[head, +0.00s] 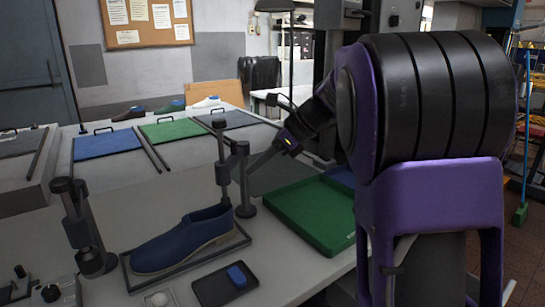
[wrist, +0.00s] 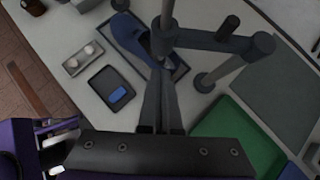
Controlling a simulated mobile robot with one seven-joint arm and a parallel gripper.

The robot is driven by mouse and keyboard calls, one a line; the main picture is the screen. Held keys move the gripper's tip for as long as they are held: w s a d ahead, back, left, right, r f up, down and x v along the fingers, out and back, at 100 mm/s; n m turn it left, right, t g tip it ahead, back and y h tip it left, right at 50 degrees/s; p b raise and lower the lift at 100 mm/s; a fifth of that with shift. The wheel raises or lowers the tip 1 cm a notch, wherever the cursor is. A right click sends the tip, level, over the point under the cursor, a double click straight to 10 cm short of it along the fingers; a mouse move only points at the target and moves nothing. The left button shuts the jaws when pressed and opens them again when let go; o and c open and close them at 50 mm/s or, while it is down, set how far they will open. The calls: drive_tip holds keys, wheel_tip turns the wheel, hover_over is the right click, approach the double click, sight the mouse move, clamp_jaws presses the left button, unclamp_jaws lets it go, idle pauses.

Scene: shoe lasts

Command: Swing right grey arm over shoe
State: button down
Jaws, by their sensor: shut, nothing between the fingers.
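A blue shoe (head: 185,240) with a tan sole sits in a dark shallow tray (head: 240,236), toe to the left; it also shows in the wrist view (wrist: 128,32). The right grey arm (head: 220,160) stands on a post (head: 244,185) behind the heel. In the wrist view its bar (wrist: 210,40) reaches toward the shoe's heel end, with an upright rod at its tip. My gripper (head: 254,168) is shut and empty, fingertips (wrist: 164,70) close to that rod; I cannot tell if they touch. The left grey arm (head: 85,230) stands left of the shoe.
A small dark tray with a blue block (head: 237,277) lies in front of the shoe. A green tray (head: 310,212) is right of the post.

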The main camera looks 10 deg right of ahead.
sight(218, 164)
drive_tip(key=a, duration=0.1)
drive_tip(key=w+a, duration=0.1)
drive_tip(key=a, duration=0.1)
drive_tip(key=shift+w+a+r, duration=0.1)
drive_tip(key=shift+w+r, duration=0.05)
drive_tip(key=shift+a+r+p, duration=0.3)
drive_tip(key=shift+a+p, duration=0.1)
drive_tip(key=shift+p, duration=0.25)
drive_tip(key=a+p, duration=0.1)
drive_tip(key=a+m+p, duration=0.1)
drive_tip(key=p, duration=0.1)
drive_tip(key=shift+w+a+t, duration=0.35)
drive_tip(key=shift+a+t, duration=0.05)
drive_tip(key=shift+w+a+f+p, duration=0.25)
drive_tip(key=shift+a+p, duration=0.2)
drive_tip(key=shift+p, duration=0.05)
